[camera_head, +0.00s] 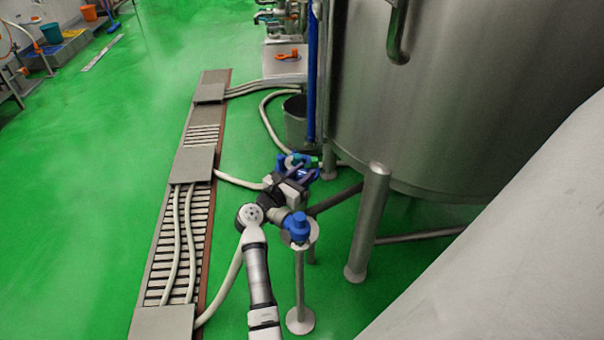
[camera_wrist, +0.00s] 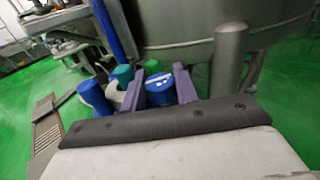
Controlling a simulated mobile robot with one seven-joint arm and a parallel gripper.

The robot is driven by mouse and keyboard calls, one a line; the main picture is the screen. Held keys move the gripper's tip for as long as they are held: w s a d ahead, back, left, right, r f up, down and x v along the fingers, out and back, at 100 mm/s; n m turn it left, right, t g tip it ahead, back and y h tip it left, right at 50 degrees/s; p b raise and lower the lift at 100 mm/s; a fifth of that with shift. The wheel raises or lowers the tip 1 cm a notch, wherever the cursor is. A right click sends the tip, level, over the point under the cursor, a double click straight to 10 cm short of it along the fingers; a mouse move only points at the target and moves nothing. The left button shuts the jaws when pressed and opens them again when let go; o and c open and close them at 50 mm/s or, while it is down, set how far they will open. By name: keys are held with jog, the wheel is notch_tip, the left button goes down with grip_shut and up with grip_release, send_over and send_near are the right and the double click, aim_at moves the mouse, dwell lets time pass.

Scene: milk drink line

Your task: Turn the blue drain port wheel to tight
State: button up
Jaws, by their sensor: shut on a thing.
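My gripper (camera_head: 302,173) is at the far end of my arm, low in front of the big steel tank. In the wrist view its two purple fingers (camera_wrist: 158,90) stand on either side of a blue wheel (camera_wrist: 160,88) with a pale part on top. The gripper is shut on this wheel. Its lower part is hidden behind the wrist edge. The wheel shows only in part in the head view, among blue and teal parts around the fingers. How far it is turned cannot be told.
Another blue part (camera_wrist: 93,97) and a teal part (camera_wrist: 123,75) sit left of the fingers. A stand with a blue top (camera_head: 298,226) is close beside my arm. The tank (camera_head: 430,90), its leg (camera_head: 369,220) and a grey bucket (camera_head: 296,122) are near. Green floor lies open at left.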

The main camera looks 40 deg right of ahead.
jog(key=shift+g+b, duration=0.3)
jog(key=shift+w+a+f+m+g+b, duration=0.1)
jog(key=shift+f+m+g+b, duration=0.1)
jog(key=shift+m+g+b, duration=0.9)
jog(key=m+g+b, duration=0.2)
jog(key=g+b, duration=0.1)
jog(key=b, duration=0.1)
jog(key=shift+f+g, duration=0.15)
jog(key=shift+g, duration=0.25)
jog(key=m+g+b, duration=0.2)
jog(key=b, duration=0.1)
jog(key=shift+g, duration=0.3)
jog(key=shift+m+g+y+b, duration=0.5)
jog(key=shift+g+b, duration=0.4)
jog(key=shift+b, duration=0.35)
jog(key=shift+r+g, duration=0.3)
jog(key=o, duration=1)
jog(key=shift+c, duration=0.2)
